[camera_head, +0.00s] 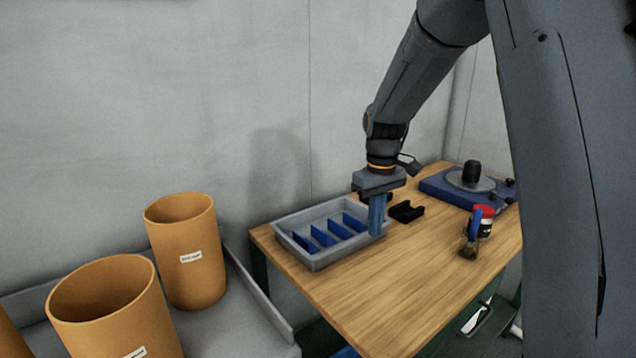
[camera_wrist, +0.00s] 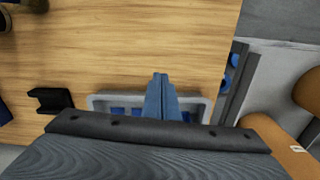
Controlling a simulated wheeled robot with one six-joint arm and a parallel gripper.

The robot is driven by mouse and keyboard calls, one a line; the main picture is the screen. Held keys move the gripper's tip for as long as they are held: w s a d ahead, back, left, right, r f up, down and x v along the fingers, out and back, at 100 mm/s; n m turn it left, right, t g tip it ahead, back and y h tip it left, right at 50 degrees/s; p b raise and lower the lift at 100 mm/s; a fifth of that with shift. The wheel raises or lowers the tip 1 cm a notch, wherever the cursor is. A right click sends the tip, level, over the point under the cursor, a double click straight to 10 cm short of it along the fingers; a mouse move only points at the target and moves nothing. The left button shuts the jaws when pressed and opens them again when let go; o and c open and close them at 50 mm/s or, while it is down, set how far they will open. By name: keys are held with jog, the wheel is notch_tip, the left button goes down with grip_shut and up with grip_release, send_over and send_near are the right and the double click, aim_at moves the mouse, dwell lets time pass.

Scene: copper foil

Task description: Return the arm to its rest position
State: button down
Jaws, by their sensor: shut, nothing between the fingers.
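My arm reaches down from the upper right in the head view. My gripper (camera_head: 377,222) points downward at the right end of the grey tray (camera_head: 318,264), in front of its right wall in the picture. Its blue fingers (camera_wrist: 161,98) are together and hold nothing in the wrist view. The tray holds several blue pieces (camera_head: 324,235) in a row. Whether the fingertips touch the tray I cannot tell.
A black holder (camera_head: 406,211) lies right of the gripper on the wooden table (camera_head: 385,291). Farther right are a red-capped jar (camera_head: 485,222), a brush (camera_head: 470,240) and a blue turntable device (camera_head: 440,187). Orange bins (camera_head: 187,250) stand left. The table's front is clear.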

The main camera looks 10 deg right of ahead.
jog(key=s+f+m, duration=0.2)
jog(key=s, duration=1)
jog(key=s+a+f+m, duration=0.1)
jog(key=s+f+m, duration=0.2)
jog(key=s, duration=0.9)
jog(key=shift+s+a+f+t, duration=0.2)
jog(key=shift+f+t, duration=0.05)
jog(key=shift+t, duration=0.15)
jog(key=shift+d, duration=0.1)
